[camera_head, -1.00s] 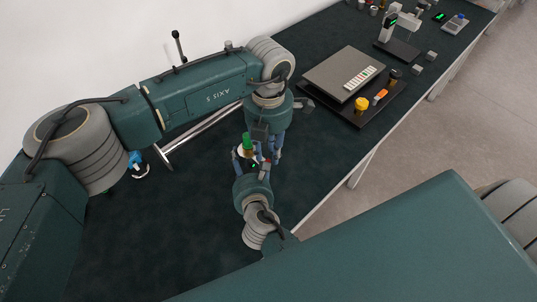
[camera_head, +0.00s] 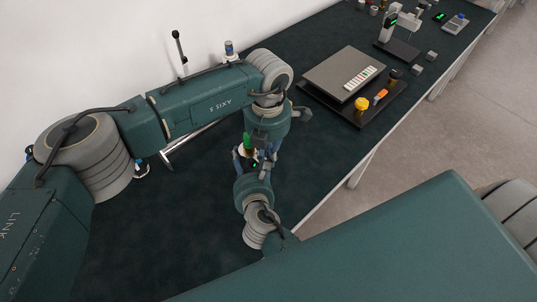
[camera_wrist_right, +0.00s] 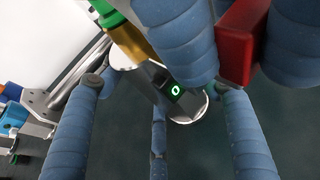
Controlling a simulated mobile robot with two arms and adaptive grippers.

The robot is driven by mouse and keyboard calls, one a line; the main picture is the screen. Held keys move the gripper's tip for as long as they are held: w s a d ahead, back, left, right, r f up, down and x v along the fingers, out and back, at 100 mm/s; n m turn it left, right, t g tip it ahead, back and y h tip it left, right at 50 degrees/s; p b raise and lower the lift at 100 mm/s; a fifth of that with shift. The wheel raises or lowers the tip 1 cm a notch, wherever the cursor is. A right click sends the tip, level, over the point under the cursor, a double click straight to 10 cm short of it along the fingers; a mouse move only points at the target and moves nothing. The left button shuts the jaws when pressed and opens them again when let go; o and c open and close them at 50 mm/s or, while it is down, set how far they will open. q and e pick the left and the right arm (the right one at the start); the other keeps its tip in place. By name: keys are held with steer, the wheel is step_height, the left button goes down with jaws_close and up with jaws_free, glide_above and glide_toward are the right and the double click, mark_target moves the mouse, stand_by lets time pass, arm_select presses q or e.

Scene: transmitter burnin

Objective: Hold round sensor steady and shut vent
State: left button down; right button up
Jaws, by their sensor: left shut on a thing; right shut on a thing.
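The round sensor (camera_wrist_right: 190,108) has a silver rim and a dark display with a green 0 in the right wrist view. In the head view it is mostly hidden between my grippers. My right gripper (camera_head: 253,170) is shut on it, its blue fingers around the body. A brass neck (camera_wrist_right: 128,38) with a green piece (camera_wrist_right: 107,12) rises from it; the green piece also shows in the head view (camera_head: 247,141). My left gripper (camera_head: 265,148) is shut on a red block (camera_wrist_right: 237,42), apparently the vent's handle, between two blue fingers. Whether the vent is shut cannot be seen.
On the dark bench, a black tray (camera_head: 340,112) at right holds a grey plate (camera_head: 335,70), a yellow knob (camera_head: 361,104) and an orange item (camera_head: 380,95). Small devices stand farther back. A metal tube (camera_head: 190,140) runs behind my left arm. The bench's lower left is clear.

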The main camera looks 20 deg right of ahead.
arm_select(q)
steer(key=shift+w+a+r, duration=0.1)
steer(key=shift+w, duration=0.75)
arm_select(e)
steer(key=shift+a, duration=0.35)
arm_select(q)
steer(key=c, duration=1.9)
jaws_free()
steer(key=shift+o, duration=0.2)
arm_select(e)
steer(key=shift+s+d, duration=0.1)
arm_select(q)
steer(key=shift+a, duration=0.1)
steer(key=shift+r, duration=0.3)
arm_select(e)
steer(key=shift+d, duration=0.15)
arm_select(q)
step_height(320, 180, up, 12)
steer(key=shift+f, duration=0.25)
steer(key=shift+s, duration=0.1)
